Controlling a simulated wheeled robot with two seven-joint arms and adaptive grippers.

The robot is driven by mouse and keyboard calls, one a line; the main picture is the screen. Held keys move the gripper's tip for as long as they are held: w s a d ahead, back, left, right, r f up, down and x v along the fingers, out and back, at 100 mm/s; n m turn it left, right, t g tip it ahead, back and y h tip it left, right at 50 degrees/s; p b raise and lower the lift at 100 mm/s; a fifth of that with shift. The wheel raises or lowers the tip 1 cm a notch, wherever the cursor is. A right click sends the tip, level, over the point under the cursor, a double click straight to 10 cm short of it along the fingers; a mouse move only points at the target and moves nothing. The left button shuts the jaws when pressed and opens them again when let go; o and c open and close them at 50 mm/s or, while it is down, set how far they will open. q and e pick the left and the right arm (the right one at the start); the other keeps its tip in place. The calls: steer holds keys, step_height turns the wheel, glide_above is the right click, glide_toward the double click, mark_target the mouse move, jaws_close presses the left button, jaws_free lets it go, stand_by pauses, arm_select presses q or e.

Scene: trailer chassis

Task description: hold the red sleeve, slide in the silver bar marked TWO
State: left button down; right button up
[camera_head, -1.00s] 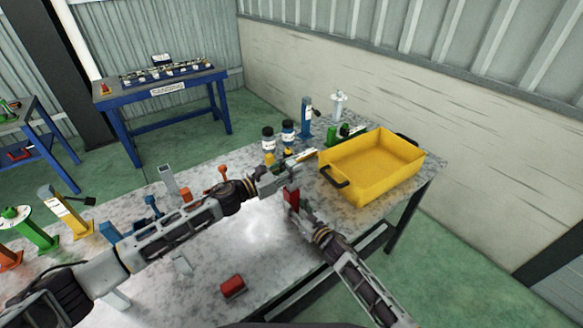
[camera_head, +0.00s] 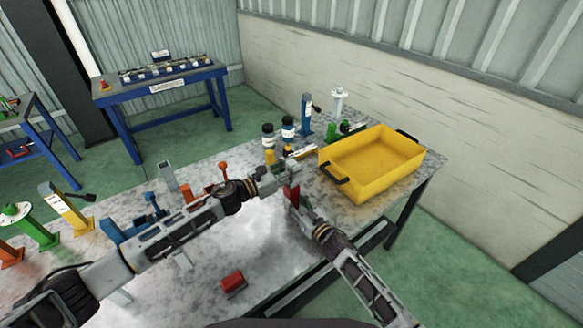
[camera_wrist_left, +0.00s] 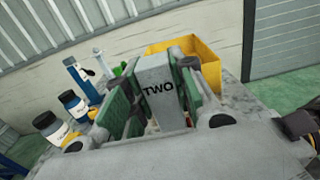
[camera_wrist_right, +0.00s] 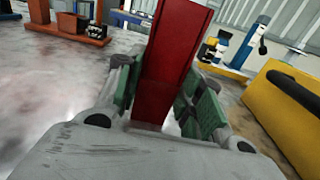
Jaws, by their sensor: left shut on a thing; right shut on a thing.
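The silver bar (camera_wrist_left: 158,92) marked TWO is upright between the fingers of my left gripper (camera_wrist_left: 155,95) in the left wrist view. My left gripper (camera_head: 286,178) is shut on it above the table in the head view. The red sleeve (camera_wrist_right: 172,65) is between the fingers of my right gripper (camera_wrist_right: 165,100) in the right wrist view. My right gripper (camera_head: 298,209) is shut on it, just below the left one. The red sleeve (camera_head: 292,195) shows between the two grippers. Whether the bar's lower end is inside the sleeve is hidden.
A yellow bin (camera_head: 372,165) stands close to the right of both grippers. Two dark-capped bottles (camera_head: 288,130) and a blue stand (camera_head: 306,115) are behind. A red block (camera_head: 232,283) lies near the front edge. Several coloured stands occupy the table's left side.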

arm_select(q)
steer(key=shift+f, duration=1.95)
stand_by(0.6)
steer(key=c, duration=1.1)
jaws_free()
steer(key=shift+s+a, duration=0.1)
steer(key=v, duration=1.1)
steer(key=shift+s+a, duration=0.2)
steer(key=shift+a, duration=0.15)
arm_select(e)
steer(key=o, duration=1.3)
